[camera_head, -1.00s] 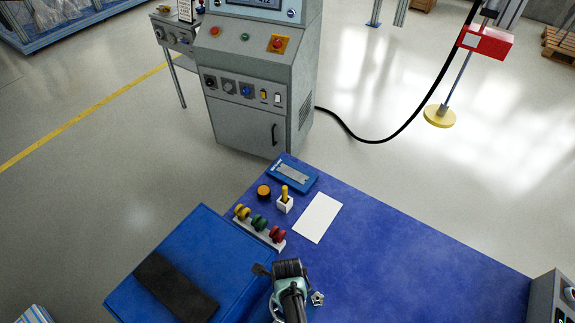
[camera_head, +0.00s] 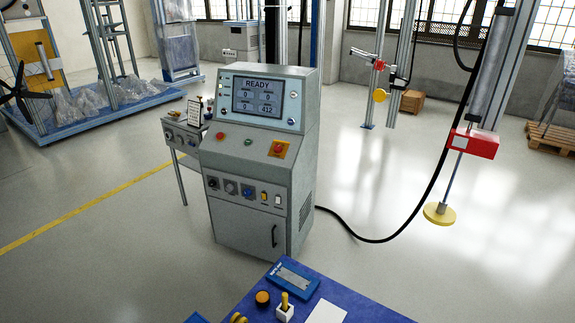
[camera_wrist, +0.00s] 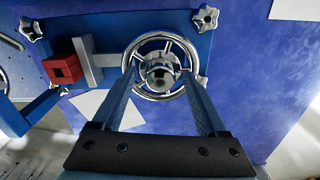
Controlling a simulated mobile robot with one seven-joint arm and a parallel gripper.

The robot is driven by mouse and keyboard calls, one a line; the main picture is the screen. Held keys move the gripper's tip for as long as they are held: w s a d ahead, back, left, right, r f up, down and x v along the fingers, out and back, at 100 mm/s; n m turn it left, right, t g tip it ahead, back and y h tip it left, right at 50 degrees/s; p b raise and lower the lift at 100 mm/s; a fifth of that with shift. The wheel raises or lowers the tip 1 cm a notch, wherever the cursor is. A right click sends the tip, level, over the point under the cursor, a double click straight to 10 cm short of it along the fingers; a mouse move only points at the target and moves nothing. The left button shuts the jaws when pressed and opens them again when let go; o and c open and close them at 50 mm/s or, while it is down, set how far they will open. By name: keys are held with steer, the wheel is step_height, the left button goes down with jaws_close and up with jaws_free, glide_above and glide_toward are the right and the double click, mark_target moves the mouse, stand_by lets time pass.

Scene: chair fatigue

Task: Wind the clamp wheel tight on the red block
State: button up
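The chrome clamp wheel (camera_wrist: 133,41) shows in the wrist view, with its round hub in the middle. The red block (camera_wrist: 62,69) is left of the wheel, a square piece with a dark recess. A grey clamp jaw (camera_wrist: 88,58) stands right beside the block; I cannot tell whether they touch. My gripper (camera_wrist: 158,72) is over the wheel, its two fingers apart on either side of the hub. The fingers hide parts of the rim, and contact with it is unclear. The head view does not show the wheel, block or gripper.
Star-shaped knobs (camera_wrist: 205,16) sit around the blue clamp plate (camera_wrist: 118,19). In the head view, a grey console (camera_head: 248,216) reading READY stands behind the blue table (camera_head: 366,306).

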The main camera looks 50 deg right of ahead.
step_height(320, 180, up, 13)
steer(key=p, duration=0.3)
steer(key=shift+p, duration=0.35)
stand_by(0.6)
